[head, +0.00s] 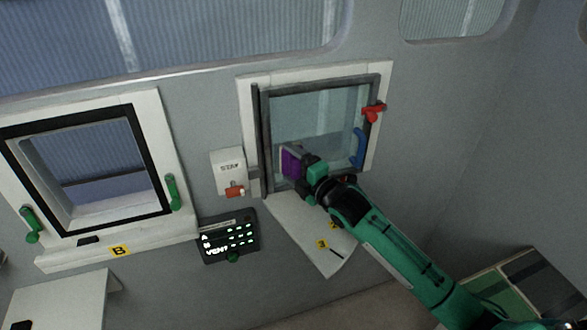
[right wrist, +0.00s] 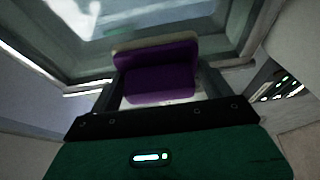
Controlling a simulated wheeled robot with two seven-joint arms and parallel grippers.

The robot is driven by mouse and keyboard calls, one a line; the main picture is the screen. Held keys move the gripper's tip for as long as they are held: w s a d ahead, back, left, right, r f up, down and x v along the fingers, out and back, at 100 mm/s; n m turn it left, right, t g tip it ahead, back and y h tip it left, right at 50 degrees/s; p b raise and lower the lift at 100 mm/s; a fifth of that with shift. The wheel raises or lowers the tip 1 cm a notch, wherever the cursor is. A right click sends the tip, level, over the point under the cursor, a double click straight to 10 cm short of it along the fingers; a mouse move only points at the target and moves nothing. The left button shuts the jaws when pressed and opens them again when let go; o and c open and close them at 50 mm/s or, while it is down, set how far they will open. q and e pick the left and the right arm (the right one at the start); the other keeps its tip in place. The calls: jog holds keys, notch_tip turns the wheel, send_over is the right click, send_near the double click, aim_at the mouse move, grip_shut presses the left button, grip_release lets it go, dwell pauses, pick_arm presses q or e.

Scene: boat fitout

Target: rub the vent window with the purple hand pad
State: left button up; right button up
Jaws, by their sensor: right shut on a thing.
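The vent window (head: 330,112) is the right-hand window in the head view, with a dark frame in a white surround, a red latch (head: 373,112) and a blue handle (head: 359,147) at its right side. My right gripper (head: 303,166) is shut on the purple hand pad (head: 291,162) in front of the pane's lower left part. In the right wrist view the pad (right wrist: 160,78) sits between the fingers, its pale far face toward the glass (right wrist: 135,18). I cannot tell whether the pad touches the glass. My left gripper is out of view.
A white switch box (head: 228,166) with an orange-red lever is left of the vent window. A dark panel (head: 228,238) with lit marks is below it. Another window (head: 154,150) with green handles is at left. A pale shelf (head: 305,240) lies below the vent window.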

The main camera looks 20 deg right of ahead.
jog(key=shift+w, duration=0.95)
dwell(0.5)
jog(key=d, duration=0.4)
dwell(0.3)
jog(key=shift+w, duration=0.1)
jog(key=shift+a+r, duration=0.1)
jog(key=shift+a, duration=1.85)
